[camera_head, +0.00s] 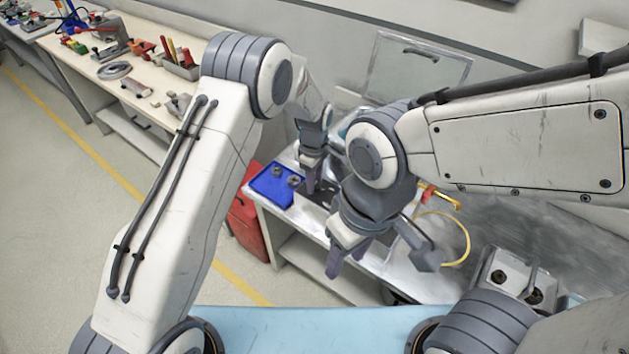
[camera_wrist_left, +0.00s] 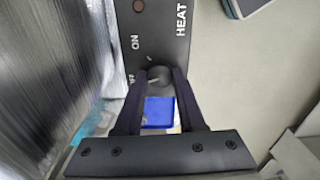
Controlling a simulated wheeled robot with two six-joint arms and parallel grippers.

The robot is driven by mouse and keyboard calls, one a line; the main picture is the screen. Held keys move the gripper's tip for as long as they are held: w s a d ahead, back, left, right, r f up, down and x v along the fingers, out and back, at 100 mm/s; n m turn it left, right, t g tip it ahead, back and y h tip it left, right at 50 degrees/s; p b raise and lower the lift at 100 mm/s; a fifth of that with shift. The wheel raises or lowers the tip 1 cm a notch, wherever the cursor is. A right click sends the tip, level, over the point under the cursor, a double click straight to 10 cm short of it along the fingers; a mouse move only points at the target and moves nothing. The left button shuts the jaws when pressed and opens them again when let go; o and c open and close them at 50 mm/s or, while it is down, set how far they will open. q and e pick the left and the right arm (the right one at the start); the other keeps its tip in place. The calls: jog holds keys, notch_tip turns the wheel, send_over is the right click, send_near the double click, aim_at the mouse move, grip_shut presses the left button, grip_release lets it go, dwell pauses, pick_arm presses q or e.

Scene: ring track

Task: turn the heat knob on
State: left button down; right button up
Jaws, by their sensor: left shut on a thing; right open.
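The heat knob (camera_wrist_left: 158,80) is a small round dark knob with a pale pointer line. It sits on a black panel (camera_wrist_left: 160,28) lettered HEAT, ON and OFF in the left wrist view. My left gripper (camera_head: 311,186) is shut on the knob, one dark finger on either side of it. A small dull brown-red lamp (camera_wrist_left: 139,6) sits on the panel beyond ON. In the head view my left gripper and arms hide the knob. My right gripper (camera_head: 347,262) is open and empty, in front of the bench and lower than the left.
A blue tray (camera_head: 271,194) with dark round parts lies on the metal bench, left of my left gripper. A yellow hose (camera_head: 467,240) curls at the right. A red cabinet (camera_head: 247,228) stands by the bench's left end. A tool-covered workbench (camera_head: 128,70) is at the upper left.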

pick_arm(q)
jog(key=m, duration=0.2)
jog(key=shift+m+b, duration=0.35)
jog(key=shift+m, duration=0.05)
jog(key=m, duration=0.3)
jog(key=shift+m+b, duration=0.3)
jog(key=shift+b, duration=0.05)
jog(key=m, duration=0.3)
jog(key=shift+m, duration=0.3)
jog(key=shift+d+m+b, duration=0.1)
jog(key=shift+m+b, duration=0.35)
jog(key=shift+m, duration=1.35)
jog(key=c, duration=0.5)
grip_release()
jog(key=shift+r, duration=0.1)
